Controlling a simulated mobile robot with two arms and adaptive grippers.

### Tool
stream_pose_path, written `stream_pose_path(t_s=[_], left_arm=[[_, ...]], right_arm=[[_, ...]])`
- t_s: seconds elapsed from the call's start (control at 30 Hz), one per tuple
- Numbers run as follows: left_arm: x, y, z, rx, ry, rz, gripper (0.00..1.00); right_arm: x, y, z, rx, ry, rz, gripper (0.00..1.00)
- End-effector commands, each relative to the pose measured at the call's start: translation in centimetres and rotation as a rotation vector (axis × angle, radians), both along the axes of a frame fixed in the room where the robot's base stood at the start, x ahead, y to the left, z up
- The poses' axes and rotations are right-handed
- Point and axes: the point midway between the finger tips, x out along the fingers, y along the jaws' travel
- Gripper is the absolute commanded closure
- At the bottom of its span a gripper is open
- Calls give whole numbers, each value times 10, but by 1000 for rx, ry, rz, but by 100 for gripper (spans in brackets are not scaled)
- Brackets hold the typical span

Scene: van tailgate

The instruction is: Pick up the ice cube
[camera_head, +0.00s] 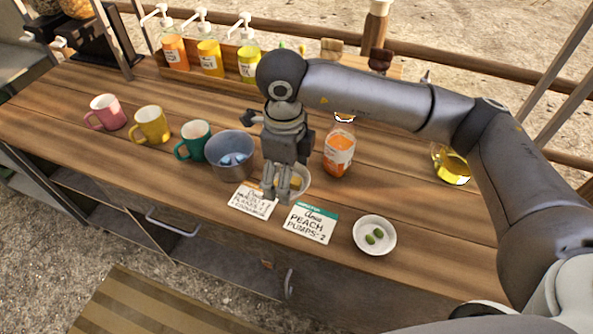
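A grey metal bucket (219,169) stands on the wooden counter, left of my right gripper. Pale bluish pieces that look like ice cubes (235,158) lie inside it; single cubes are hard to tell apart. My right arm reaches in from the right. My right gripper (276,197) points down, right of the bucket and in front of a small bowl (305,183) that it partly hides. Its fingers are close together, with nothing clearly seen between them; how far they are open is unclear. My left gripper is not in view.
Pink (106,112), yellow (151,125) and teal (195,140) mugs stand left of the bucket. An orange jar (339,150) stands right of the gripper. Two cards (310,222) and a white dish (361,247) with green pieces lie near the front edge. Pump bottles (209,57) stand behind.

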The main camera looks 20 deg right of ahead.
Motion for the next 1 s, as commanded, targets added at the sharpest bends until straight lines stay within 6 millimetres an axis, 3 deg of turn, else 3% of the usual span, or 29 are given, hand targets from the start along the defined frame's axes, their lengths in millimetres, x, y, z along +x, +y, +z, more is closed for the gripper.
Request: stream_pose_path(t_s=[0.1,0.33,0.63,0.83,1.0], left_arm=[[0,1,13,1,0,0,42],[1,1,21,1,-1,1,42],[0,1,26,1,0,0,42],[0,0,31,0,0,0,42],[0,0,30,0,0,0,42]], right_arm=[[23,-20,-10,-3,3,-6,45],[46,-38,-51,-2,1,-1,45],[58,-47,-70,-2,1,0,45],[58,-47,-99,0,1,2,45],[59,-47,-101,1,-1,2,45]])
